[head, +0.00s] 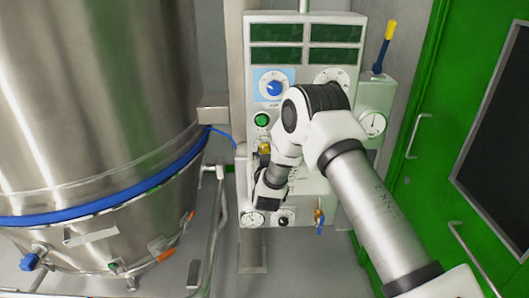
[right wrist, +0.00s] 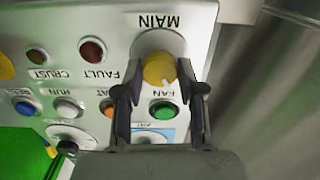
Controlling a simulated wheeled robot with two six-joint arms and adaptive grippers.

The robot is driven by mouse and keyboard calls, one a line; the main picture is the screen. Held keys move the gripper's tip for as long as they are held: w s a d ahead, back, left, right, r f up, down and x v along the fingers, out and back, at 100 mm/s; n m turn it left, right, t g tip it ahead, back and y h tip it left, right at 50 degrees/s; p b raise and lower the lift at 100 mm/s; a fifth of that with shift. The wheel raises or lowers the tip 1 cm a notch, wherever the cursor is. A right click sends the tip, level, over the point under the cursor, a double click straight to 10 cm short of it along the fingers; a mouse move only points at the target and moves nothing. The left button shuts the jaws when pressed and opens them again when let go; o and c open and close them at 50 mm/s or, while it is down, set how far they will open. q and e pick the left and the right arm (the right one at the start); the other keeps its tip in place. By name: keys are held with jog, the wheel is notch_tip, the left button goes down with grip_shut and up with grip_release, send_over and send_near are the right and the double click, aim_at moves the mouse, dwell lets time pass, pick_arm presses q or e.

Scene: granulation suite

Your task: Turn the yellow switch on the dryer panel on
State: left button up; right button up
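The yellow switch (right wrist: 158,69) is a round yellow knob on a silver base, under the label MAIN, which appears upside down in the right wrist view. In the head view only a small part of the yellow switch (head: 264,148) shows above my right gripper (head: 262,166). The dryer panel (head: 247,75) is a pale upright box. In the right wrist view my right gripper (right wrist: 160,92) is open, one finger on each side of the knob. A gap seems to show between knob and fingertips; contact is unclear. My left gripper is not in view.
A green button (right wrist: 163,111) labelled FAN sits close to the knob, between the fingers. Red lamps (right wrist: 92,50) and other buttons lie beside it. A large steel vessel (head: 90,90) stands left of the panel; a green door (head: 450,110) is at right.

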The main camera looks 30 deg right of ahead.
jog(key=shift+f+m+b, duration=0.15)
jog(key=shift+m+b, duration=0.35)
jog(key=shift+b, duration=0.45)
jog(key=m+b, duration=0.9)
jog(key=b, duration=0.3)
jog(key=shift+f, duration=0.15)
jog(key=shift+r+m+b, duration=0.25)
jog(key=shift+m+b, duration=0.75)
jog(key=shift+b, duration=0.1)
jog(key=o, duration=1.1)
jog(key=shift+o, duration=0.2)
